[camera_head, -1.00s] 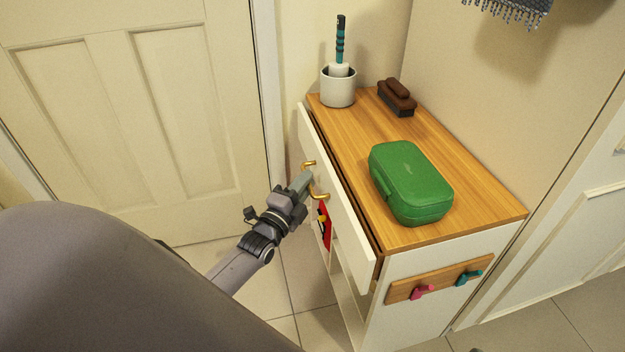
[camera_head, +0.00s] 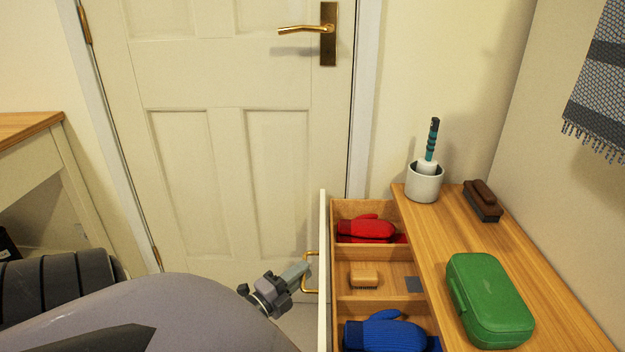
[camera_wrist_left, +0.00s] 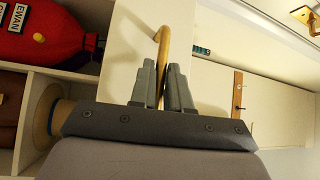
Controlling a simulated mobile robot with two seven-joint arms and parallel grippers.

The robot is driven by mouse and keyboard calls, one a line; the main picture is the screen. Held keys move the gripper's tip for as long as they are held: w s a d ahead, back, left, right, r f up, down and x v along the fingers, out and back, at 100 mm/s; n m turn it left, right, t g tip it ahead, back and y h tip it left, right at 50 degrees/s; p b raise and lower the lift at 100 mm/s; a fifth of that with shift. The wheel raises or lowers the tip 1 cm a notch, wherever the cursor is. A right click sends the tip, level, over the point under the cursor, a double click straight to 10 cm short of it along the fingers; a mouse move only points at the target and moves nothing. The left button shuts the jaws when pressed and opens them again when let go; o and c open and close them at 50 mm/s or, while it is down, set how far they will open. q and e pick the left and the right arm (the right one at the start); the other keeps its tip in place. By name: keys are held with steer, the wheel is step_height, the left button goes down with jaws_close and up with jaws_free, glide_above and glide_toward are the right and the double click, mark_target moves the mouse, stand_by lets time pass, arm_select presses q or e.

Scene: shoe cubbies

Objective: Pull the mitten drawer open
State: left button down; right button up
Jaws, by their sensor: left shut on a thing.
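The mitten drawer (camera_head: 323,285) stands pulled well out from the cabinet, its white front to the left. Its wooden inside shows red mittens (camera_head: 365,228) in the far compartment, a small wooden brush (camera_head: 364,278) in the middle one and blue mittens (camera_head: 384,334) in the near one. My left gripper (camera_head: 306,268) is shut on the brass drawer handle (camera_head: 311,290). In the left wrist view the handle (camera_wrist_left: 162,45) runs down between the left gripper's fingers (camera_wrist_left: 162,88). My right gripper is not in view.
On the wooden cabinet top (camera_head: 452,225) stand a green case (camera_head: 490,300), a white cup (camera_head: 425,184) with a teal-handled tool, and a brown brush (camera_head: 483,201). A closed door (camera_head: 225,130) is behind. The left wrist view shows a red bag (camera_wrist_left: 45,30) in a cubby.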

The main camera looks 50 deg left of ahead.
arm_select(q)
steer(key=shift+s, duration=0.1)
stand_by(0.3)
steer(key=c, duration=1.2)
jaws_free()
steer(key=shift+o, duration=0.2)
steer(key=s+f+p, duration=0.1)
steer(key=s, duration=0.6)
steer(key=shift+d, duration=0.25)
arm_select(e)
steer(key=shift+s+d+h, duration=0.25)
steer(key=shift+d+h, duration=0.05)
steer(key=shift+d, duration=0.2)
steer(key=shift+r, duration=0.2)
arm_select(q)
steer(key=shift+s, duration=0.15)
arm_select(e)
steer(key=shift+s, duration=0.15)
